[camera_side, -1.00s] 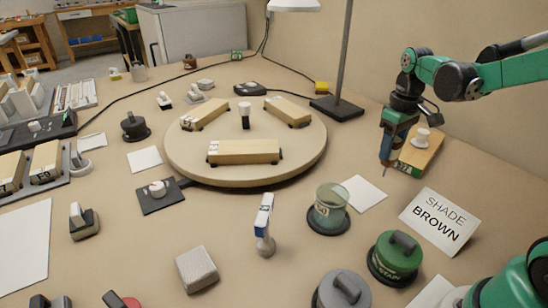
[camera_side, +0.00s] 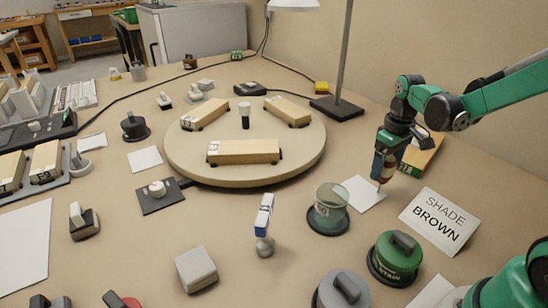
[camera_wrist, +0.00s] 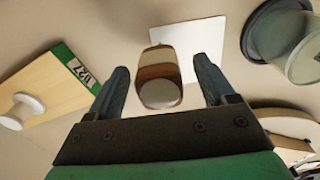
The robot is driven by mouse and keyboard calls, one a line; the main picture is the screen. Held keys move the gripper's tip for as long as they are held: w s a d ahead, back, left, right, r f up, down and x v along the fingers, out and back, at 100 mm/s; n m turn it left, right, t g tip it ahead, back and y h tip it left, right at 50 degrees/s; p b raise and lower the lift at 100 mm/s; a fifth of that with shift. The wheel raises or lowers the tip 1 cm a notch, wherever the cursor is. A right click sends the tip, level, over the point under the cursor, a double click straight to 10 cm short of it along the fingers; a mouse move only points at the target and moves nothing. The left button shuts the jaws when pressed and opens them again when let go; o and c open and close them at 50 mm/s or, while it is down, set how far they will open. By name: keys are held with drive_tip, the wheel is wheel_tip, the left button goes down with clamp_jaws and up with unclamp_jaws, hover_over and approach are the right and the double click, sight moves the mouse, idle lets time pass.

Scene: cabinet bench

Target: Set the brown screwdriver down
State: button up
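The brown screwdriver (camera_side: 390,166) is upright in the side view, its handle between my fingers and its lower end at the right edge of a blank white card (camera_side: 358,196). I cannot tell how firmly it rests on the surface. My gripper (camera_side: 383,168) points down around the handle. In the wrist view the banded brown handle (camera_wrist: 160,78) sits between the two fingertips of my gripper (camera_wrist: 161,75). A strip of bench shows on each side of the handle, so the fingers look open and apart from it. The shaft is mostly hidden.
A wooden block with a green end and white knob (camera_wrist: 35,93) lies close beside my gripper. A glass jar (camera_side: 329,210) stands left of the card. A "SHADE BROWN" sign (camera_side: 439,220) and a green stain tin (camera_side: 397,257) are in front. A round turntable (camera_side: 302,165) is farther left.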

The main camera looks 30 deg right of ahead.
wheel_tip(320, 180, up, 11)
drive_tip(key=shift+r, duration=0.2)
drive_tip(key=s+a+f+t, duration=0.1)
drive_tip(key=a+t, duration=0.2)
drive_tip(key=a, duration=0.3)
drive_tip(key=s+a+f+t, duration=0.2)
drive_tip(key=a+t, duration=0.2)
drive_tip(key=a, duration=0.3)
drive_tip(key=shift+s+a+f, duration=0.15)
drive_tip(key=shift+a, duration=0.1)
idle(0.9)
